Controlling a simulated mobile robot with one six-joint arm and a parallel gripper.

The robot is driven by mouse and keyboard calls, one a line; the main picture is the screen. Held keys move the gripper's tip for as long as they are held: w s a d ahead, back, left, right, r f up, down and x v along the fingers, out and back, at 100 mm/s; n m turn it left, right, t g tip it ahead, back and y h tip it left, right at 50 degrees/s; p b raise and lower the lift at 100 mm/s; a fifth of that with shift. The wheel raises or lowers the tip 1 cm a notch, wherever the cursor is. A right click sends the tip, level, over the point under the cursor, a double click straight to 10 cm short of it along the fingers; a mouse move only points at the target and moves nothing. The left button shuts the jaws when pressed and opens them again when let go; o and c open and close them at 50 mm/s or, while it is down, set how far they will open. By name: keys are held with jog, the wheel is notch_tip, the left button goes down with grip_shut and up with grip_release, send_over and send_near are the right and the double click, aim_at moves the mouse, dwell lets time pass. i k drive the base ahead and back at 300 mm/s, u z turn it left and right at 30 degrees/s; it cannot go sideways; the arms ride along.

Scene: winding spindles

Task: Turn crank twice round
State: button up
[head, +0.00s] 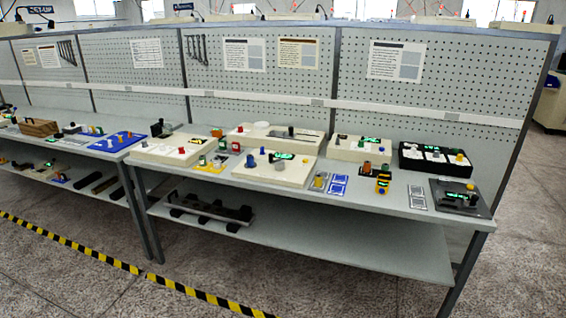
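No crank can be made out for certain at this distance. A dark grey plate device (478,208) with a black bar-like part and a small green display sits at the right end of the bench. A cream panel box (285,174) with knobs and a green display sits near the middle of the bench. Behind it, a wider cream box (262,141) carries a dark bar-like part on its top. A small black device (160,128) stands further left. My gripper is not in view.
The long grey workbench (400,210) has a pegboard (440,90) behind it and a lower shelf (330,245) holding a dark rack (212,210). Yellow-black tape (130,268) crosses the floor. Floor in front looks clear.

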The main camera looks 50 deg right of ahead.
aim_at(278, 163)
jog(key=k, duration=0.15)
jog(key=u, duration=0.5)
jog(key=i, duration=1.35)
jog(key=z, duration=0.5)
jog(key=i, duration=1)
jog(key=z, duration=0.55)
